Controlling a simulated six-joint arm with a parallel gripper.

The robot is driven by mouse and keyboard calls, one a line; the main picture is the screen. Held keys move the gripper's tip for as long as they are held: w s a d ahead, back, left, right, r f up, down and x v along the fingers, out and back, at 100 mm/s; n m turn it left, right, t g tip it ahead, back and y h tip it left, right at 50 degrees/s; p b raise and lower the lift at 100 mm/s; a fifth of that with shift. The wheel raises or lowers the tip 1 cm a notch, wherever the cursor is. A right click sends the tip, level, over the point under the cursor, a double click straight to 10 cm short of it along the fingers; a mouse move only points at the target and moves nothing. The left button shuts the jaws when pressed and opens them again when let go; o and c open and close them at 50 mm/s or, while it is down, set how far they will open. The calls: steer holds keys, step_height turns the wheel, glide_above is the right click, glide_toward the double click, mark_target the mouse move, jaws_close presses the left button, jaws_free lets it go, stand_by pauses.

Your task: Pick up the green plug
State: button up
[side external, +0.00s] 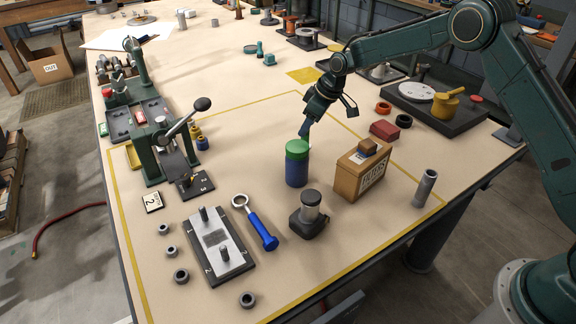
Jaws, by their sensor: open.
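The green plug (297,146) appears as the bright green top of an upright blue cylinder (296,173), standing inside the yellow outline on the bench. I cannot tell how deep it sits in the blue part. My gripper (304,132) is just above the plug, tilted down toward it from the upper right. It is open, and nothing shows held in it. The picture is too small to tell whether the fingertips touch the plug.
A tan box (361,174) stands close right of the cylinder. A dark block with a round post (309,213) is in front. A lever press (150,130) stands left. Bench behind the cylinder is clear.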

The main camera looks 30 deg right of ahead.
steer(key=shift+x, duration=2.6)
steer(key=shift+s+d, duration=0.1)
steer(key=shift+c, duration=0.4)
jaws_close()
